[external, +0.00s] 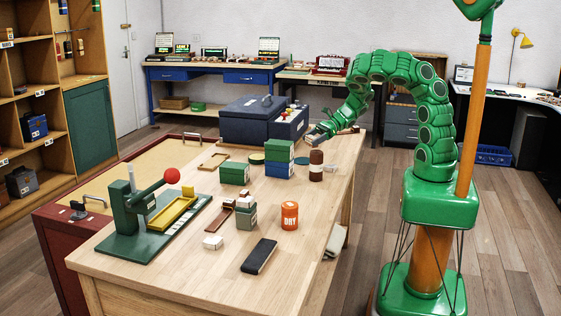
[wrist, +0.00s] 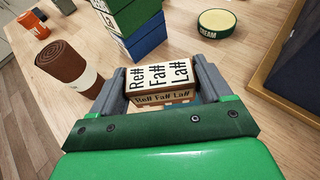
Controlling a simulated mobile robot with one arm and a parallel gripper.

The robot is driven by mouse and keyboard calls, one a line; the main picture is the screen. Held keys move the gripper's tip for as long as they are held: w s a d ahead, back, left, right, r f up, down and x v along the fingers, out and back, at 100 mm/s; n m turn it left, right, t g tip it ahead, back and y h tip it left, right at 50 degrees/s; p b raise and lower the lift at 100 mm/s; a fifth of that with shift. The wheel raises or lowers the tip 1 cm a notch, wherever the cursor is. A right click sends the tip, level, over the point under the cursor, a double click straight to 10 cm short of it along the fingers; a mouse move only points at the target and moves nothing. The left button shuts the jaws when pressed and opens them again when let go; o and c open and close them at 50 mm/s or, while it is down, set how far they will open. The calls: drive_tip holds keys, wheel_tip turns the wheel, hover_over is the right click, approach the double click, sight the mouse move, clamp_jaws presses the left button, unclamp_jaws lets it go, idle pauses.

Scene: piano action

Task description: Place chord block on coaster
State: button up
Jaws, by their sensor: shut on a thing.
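The chord block (wrist: 158,77) is a small block with cream faces, brown edges and the black letters "Re# Fa# La#". My gripper (wrist: 160,90) is shut on it, with one grey finger at each side, in the wrist view. In the external view my gripper (external: 316,136) is over the far right part of the wooden table, near the blue-grey case; the block is too small to make out there. A low round green tin (wrist: 217,21) with a cream top, lettered "CREAM", lies beyond the block.
Stacked green and blue boxes (external: 279,158) stand near my gripper. A brown roll with a white band (external: 316,166) stands right of them. A large blue-grey case (external: 250,125) fills the table's far end.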

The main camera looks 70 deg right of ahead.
hover_over(304, 160)
drive_tip(key=shift+s+a+f, duration=0.1)
drive_tip(key=shift+f, duration=1.05)
drive_tip(key=shift+s+f, duration=0.1)
drive_tip(key=shift+f, duration=1.05)
drive_tip(key=shift+f, duration=0.1)
drive_tip(key=shift+w+f, duration=0.1)
drive_tip(key=shift+w, duration=0.1)
drive_tip(key=shift+f, duration=1.5)
drive_tip(key=shift+f, duration=0.1)
drive_tip(key=o, duration=1)
drive_tip(key=shift+v, duration=6.1)
